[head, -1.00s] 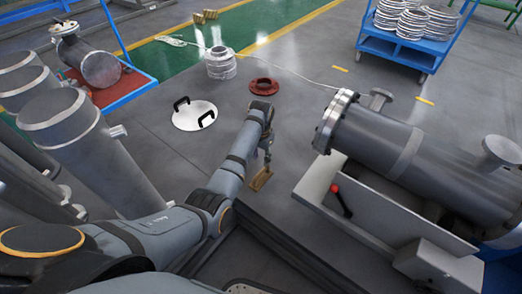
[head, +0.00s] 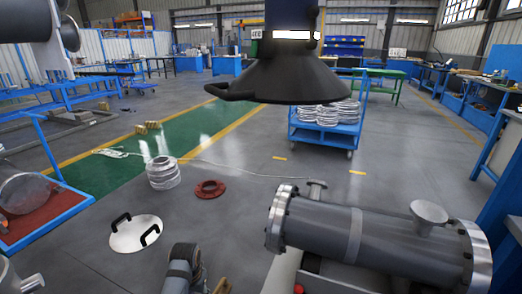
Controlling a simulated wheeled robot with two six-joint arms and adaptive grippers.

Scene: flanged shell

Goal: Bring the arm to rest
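One of my arms (head: 182,268) shows at the bottom edge of the head view, left of centre. Only a short grey piece of it is visible, and no fingertips can be made out. My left gripper is cut off or hidden below the frame. My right gripper is not in view. The grey flanged shell (head: 385,241) lies on its side at the lower right, with short flanged nozzles on top. It is apart from the visible arm piece.
A white cover (head: 128,236) with two black handles, a red ring (head: 210,189) and stacked metal rings (head: 162,177) stand on the floor. A blue cart (head: 325,132) is behind. A dark conical hood (head: 275,80) hangs near the camera.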

